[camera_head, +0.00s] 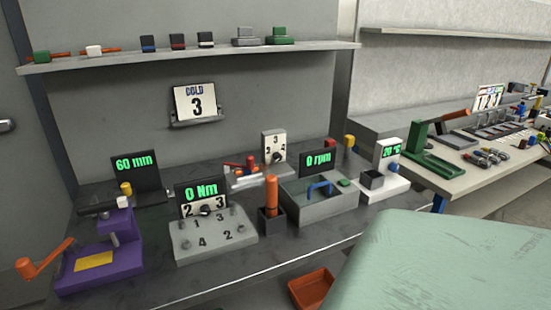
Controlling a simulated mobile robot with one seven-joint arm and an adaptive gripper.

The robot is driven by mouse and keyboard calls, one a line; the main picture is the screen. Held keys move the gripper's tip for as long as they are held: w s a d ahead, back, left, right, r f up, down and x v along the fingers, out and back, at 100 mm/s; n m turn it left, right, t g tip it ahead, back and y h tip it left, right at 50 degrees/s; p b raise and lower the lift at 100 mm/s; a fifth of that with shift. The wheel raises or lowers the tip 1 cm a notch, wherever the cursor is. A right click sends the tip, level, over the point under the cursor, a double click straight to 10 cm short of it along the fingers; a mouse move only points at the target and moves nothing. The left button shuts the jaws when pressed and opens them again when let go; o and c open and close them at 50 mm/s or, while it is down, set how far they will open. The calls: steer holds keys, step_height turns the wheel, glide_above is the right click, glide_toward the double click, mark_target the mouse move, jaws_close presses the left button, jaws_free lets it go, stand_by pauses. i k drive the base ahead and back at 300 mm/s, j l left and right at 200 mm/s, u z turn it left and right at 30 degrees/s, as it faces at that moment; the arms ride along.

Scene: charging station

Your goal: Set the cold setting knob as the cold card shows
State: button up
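The cold card (196,104) hangs in a holder on the back wall, above the bench. It reads "COLD" and a large 3. A small white upright dial plate (275,139) stands at the back of the bench, with a 3 at its top and figures at its sides. It carries a small dark knob (277,157). Another round knob (204,209) sits on a white scale with 2 and 3, below the "0 Nm" display. No label shows which knob is the cold setting, and neither pointer is clear. My gripper is not in view.
The grey numbered block (214,246), an orange-handled tool (271,197) in a dark holder and a grey bin (331,208) stand in front of the small dial plate. A purple crank device (107,270) is at left. A shelf (200,56) runs above the card.

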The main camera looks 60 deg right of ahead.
mark_target(277, 156)
steer(key=j+z, duration=0.15)
steer(key=z, duration=0.25)
steer(key=j+z, duration=0.15)
steer(key=z, duration=0.2)
steer(key=j+z, duration=0.15)
steer(key=z, duration=0.25)
steer(key=i+z, duration=0.1)
steer(key=z, duration=0.25)
steer(key=i+z, duration=0.15)
steer(key=z, duration=0.2)
steer(key=i, duration=1.25)
steer(key=l, duration=0.1)
